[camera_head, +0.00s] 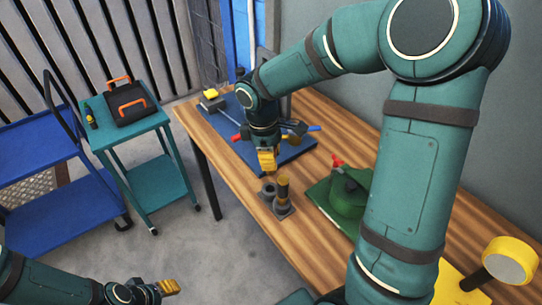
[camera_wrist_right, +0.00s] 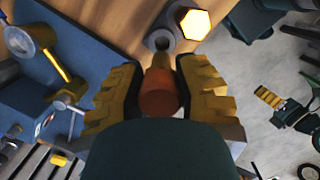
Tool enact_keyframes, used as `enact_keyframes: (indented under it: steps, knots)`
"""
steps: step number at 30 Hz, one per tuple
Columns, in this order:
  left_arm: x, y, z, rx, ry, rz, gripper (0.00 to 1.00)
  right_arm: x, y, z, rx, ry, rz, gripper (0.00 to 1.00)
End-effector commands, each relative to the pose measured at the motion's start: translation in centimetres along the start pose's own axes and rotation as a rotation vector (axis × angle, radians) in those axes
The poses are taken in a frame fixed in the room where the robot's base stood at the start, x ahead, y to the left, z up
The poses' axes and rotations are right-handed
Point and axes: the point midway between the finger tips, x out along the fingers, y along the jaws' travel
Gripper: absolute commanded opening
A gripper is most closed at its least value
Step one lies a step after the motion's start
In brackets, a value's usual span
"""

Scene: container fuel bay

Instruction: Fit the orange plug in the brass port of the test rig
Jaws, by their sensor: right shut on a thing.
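My right gripper (camera_head: 266,160) is over the wooden bench, pointing down. In the right wrist view its ridged yellow fingers (camera_wrist_right: 160,92) are shut on the orange plug (camera_wrist_right: 159,100), whose narrower brass-coloured end points away from the palm. Just beyond that end is a grey two-place holder (camera_head: 284,211) with an open dark ring (camera_wrist_right: 162,41) and an upright brass piece with a hexagonal top (camera_wrist_right: 195,24). The blue board (camera_head: 232,124) carries fittings, including red and blue handles; I cannot tell which part is the brass port. My left gripper (camera_head: 168,287) is low at left, away from the bench.
A green can (camera_head: 349,193) with a red spout stands on a green mat right of the holder. A yellow-headed object (camera_head: 511,260) is at the bench's near right. A teal cart (camera_head: 156,123) with a black and orange case (camera_head: 127,101) and a blue cart (camera_head: 40,148) stand left.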

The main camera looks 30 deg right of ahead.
Motion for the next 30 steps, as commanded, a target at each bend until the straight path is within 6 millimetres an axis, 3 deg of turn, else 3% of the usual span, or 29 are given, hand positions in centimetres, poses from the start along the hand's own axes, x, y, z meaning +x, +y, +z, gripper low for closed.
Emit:
enact_keyframes:
  steps: [30]
  knots:
    - [-3.7, 1.4, -0.5, 0.0, 0.0, 0.0, 0.48, -4.7, 0.0, 0.7, 0.001, 0.0, 0.001, 0.0]
